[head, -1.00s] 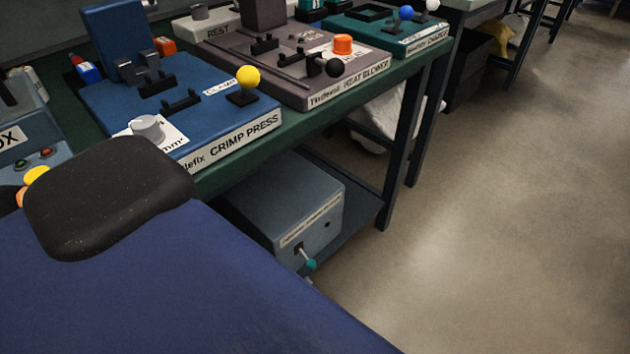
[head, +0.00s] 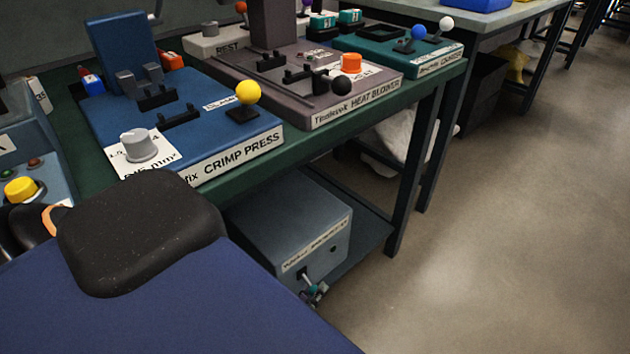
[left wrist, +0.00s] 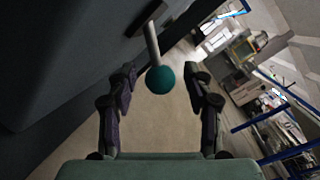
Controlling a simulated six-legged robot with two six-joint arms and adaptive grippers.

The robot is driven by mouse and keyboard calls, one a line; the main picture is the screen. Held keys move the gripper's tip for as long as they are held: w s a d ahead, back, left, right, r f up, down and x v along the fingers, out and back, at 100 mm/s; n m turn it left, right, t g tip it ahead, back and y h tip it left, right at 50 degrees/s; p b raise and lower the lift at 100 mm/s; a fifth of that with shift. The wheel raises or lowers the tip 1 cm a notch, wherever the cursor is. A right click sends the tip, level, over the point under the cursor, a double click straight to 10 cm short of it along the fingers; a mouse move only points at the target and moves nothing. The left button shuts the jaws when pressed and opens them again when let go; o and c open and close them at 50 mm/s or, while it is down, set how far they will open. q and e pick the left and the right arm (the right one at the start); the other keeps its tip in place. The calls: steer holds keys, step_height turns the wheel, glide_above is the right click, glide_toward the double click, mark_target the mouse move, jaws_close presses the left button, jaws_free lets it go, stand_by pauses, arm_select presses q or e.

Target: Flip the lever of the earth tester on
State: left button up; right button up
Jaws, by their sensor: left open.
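The earth tester (head: 300,215) appears to be the blue-grey box on the shelf under the green table. Its front carries a label too small to read. Its lever (left wrist: 152,42) is a pale rod with a teal ball (left wrist: 160,80), standing out from a dark slot in the left wrist view. My left gripper (left wrist: 165,72) is open, with one finger on each side of the ball; a gap shows at each side. In the head view the left gripper (head: 317,292) is small at the box's front and partly hides the lever. My right gripper is not in view.
Above, the green table (head: 300,150) holds a blue crimp press (head: 100,105), a heat blower (head: 290,80) and a teal device (head: 390,52). A table leg (head: 410,190) stands right of the tester. The floor (head: 500,220) to the right is clear.

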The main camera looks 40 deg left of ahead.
arm_select(q)
steer(key=shift+w+a, duration=0.1)
steer(key=shift+w, duration=0.35)
steer(key=shift+c, duration=0.4)
jaws_close()
